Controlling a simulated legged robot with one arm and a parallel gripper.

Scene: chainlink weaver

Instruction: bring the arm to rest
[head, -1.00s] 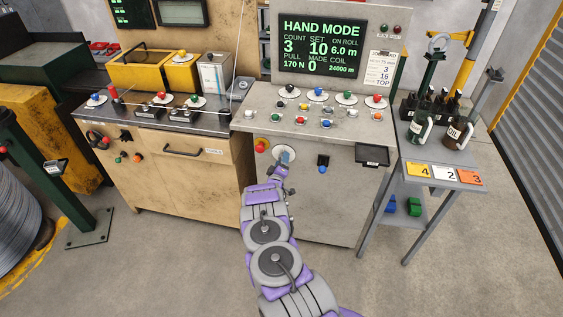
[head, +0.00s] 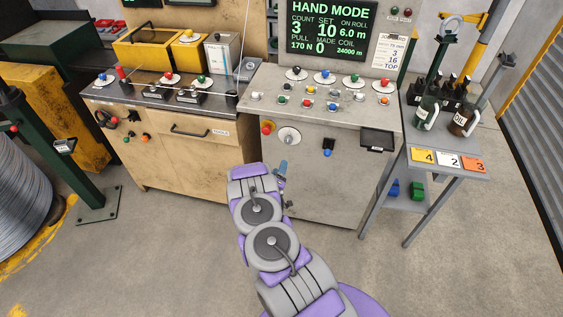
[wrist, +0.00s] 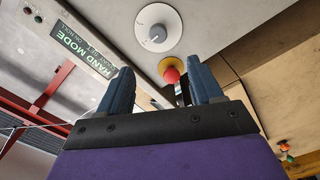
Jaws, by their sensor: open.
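My gripper (head: 282,168) is in front of the grey control cabinet (head: 330,190), below a white round dial (head: 289,136). In the wrist view my gripper (wrist: 160,88) has its two blue fingers apart with nothing between them. The white dial with a grey knob (wrist: 158,28) is beyond the fingertips, apart from them. My purple and grey arm (head: 262,225) is folded low in front of the cabinet.
A wooden bench (head: 185,165) stands left, and a grey side table (head: 447,167) with bottles and numbered cards right. The floor in front is clear.

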